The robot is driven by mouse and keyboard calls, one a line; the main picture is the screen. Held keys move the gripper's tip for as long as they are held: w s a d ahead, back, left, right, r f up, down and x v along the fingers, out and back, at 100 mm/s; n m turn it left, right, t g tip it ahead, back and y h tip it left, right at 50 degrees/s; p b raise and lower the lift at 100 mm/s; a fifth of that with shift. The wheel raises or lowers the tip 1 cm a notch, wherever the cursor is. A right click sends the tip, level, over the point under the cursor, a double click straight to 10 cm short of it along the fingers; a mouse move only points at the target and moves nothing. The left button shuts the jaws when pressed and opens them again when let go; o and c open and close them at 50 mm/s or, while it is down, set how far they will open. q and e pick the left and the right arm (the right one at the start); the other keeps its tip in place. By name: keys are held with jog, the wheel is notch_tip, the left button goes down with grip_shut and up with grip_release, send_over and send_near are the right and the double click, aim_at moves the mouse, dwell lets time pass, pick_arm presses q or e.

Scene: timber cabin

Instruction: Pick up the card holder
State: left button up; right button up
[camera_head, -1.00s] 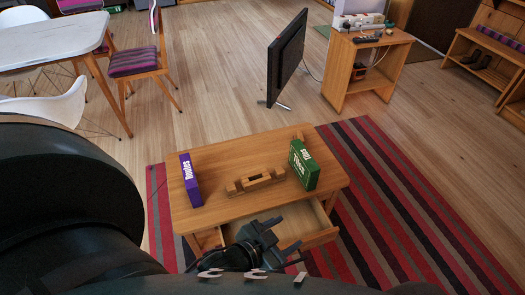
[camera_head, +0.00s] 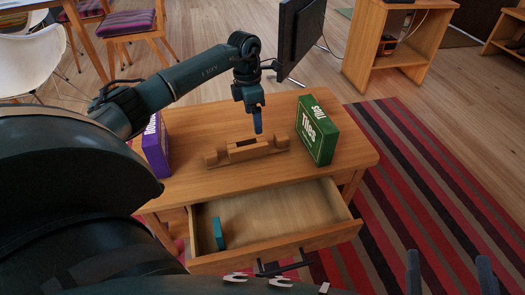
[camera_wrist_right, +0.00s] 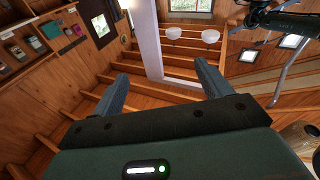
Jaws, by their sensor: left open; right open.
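The card holder (camera_head: 248,151) appears to be the long, stepped wooden piece with a dark slot, lying on the wooden table. My left gripper (camera_head: 257,130) reaches in over the table and points down just above the holder's far side. It is seen edge-on, open and empty; whether it touches the holder is hard to tell. My right gripper (camera_head: 450,272) is at the lower right, over the rug side, with its fingers apart. In the right wrist view its open fingers (camera_wrist_right: 163,84) have nothing between them.
A purple box (camera_head: 155,148) and a green Tiles box (camera_head: 317,131) stand on the table (camera_head: 210,180) either side of the holder. The drawer (camera_head: 285,250) is open at the front, with a teal item (camera_head: 218,234) inside. A dark screen (camera_head: 299,40) stands behind.

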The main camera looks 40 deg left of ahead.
pick_arm(q)
jog(key=a, duration=0.2)
jog(key=y+b, duration=0.1)
jog(key=b, duration=0.2)
send_over(247, 143)
jog(key=f, duration=0.7)
jog(key=shift+s+d, duration=0.25)
jog(key=shift+d, duration=0.1)
jog(key=f+b, duration=0.3)
jog(key=f, duration=0.2)
jog(key=shift+s, duration=0.2)
jog(key=shift+f, duration=0.25)
jog(key=c, duration=1.1)
pick_arm(e)
jog(key=shift+w+r+n+t+y, duration=0.3)
jog(key=shift+r+n+y, duration=0.2)
jog(key=shift+r+y, duration=0.2)
jog(key=shift+w+r+n+t+y, duration=0.15)
jog(key=shift+r+n+t+y, duration=0.35)
jog(key=shift+r+y, duration=0.15)
jog(key=shift+w+r+n+t+y, duration=0.3)
jog(key=shift+r+n+y, duration=0.2)
jog(key=shift+r+y, duration=0.2)
pick_arm(q)
jog(key=shift+r, duration=0.1)
